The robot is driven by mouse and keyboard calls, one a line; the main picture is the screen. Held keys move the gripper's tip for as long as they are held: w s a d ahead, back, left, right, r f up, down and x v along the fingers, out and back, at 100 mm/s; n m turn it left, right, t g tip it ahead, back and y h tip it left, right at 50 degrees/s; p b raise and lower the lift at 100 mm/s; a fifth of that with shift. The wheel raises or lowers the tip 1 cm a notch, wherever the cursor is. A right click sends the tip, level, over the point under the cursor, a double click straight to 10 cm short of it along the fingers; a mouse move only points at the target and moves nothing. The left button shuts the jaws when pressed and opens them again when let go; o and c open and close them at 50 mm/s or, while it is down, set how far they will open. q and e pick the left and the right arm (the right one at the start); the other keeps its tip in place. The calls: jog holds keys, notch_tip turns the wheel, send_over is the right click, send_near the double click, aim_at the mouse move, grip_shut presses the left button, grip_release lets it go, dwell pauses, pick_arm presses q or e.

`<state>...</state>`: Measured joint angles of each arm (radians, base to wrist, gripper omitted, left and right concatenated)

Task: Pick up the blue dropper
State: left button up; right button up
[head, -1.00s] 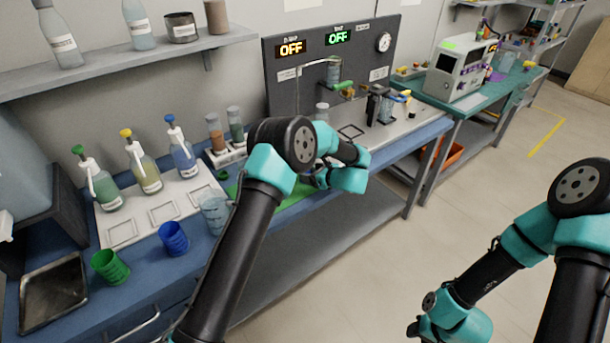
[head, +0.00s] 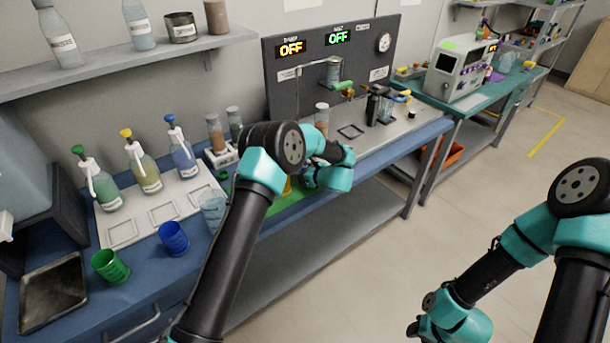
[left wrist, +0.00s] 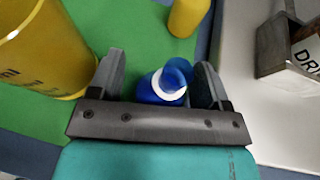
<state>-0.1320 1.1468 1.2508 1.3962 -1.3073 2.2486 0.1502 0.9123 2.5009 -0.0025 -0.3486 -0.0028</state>
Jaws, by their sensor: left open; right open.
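The blue dropper (left wrist: 156,90), with a white ring near its top, stands on the green mat (left wrist: 125,30) in the left wrist view. My left gripper (left wrist: 162,65) is open, with one finger on each side of the dropper. The right finger is very close to it; I cannot tell whether they touch. In the head view my left arm hides the dropper and the left gripper's fingers. My right gripper (head: 432,329) is low in the head view, over the floor, away from the bench, and open.
A large yellow cup (left wrist: 40,50) stands left of my left gripper, and a smaller yellow item (left wrist: 188,16) is beyond it. A metal box (left wrist: 285,45) is at the right. In the head view a blue cup (head: 173,238) and green cup (head: 110,266) stand on the bench.

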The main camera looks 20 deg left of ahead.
dwell(0.3)
pick_arm(q)
jog(key=c, duration=1)
